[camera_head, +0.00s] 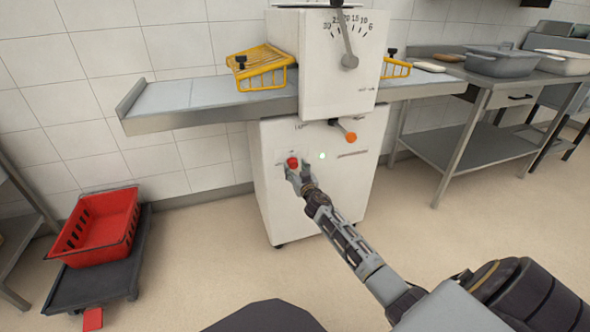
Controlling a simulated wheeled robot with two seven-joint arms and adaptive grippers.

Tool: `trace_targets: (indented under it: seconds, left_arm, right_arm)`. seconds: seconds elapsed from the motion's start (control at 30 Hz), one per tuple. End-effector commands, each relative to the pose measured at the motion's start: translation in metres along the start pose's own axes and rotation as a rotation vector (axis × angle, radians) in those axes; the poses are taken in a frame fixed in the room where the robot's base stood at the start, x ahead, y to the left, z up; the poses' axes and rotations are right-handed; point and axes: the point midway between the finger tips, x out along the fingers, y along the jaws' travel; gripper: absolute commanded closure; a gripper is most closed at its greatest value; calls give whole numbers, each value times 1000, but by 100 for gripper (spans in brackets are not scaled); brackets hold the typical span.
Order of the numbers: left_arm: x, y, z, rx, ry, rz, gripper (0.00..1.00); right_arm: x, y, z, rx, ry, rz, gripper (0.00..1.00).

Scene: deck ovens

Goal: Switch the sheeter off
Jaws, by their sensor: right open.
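The sheeter (345,185) is a white machine against the tiled wall, with a grey conveyor table (175,97) and yellow guards (262,72). A red button (292,162) sits on the left of its lower front panel. A small pale green light or button (322,156) is to its right. My right gripper (297,172) is open, with its fingertips at the red button, just below it in the picture. I cannot tell whether they touch it. My left gripper is not in view.
An orange-knobbed lever (350,137) sticks out above the panel, and a dial with a grey pointer (349,60) is higher up. A red crate (103,228) on a dark dolly (110,280) stands at the left. A steel table (470,90) is at the right. Floor in front is clear.

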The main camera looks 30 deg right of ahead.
Motion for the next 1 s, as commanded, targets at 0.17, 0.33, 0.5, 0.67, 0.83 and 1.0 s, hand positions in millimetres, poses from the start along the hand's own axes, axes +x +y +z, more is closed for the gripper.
trace_targets:
  seconds: [0.17,0.33,0.5,0.67,0.83,1.0]
  left_arm:
    - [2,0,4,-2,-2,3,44]
    - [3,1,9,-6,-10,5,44]
    - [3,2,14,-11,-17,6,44]
    - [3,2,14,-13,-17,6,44]
    - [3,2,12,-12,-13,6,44]
    - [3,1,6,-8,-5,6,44]
  right_arm:
    - [8,1,0,0,1,1,43]
    - [11,1,-1,0,1,1,43]
    - [12,1,-1,0,1,1,43]
    - [12,1,-1,0,1,1,51]
    - [11,1,-1,0,1,1,73]
    - [11,1,-1,0,0,1,88]
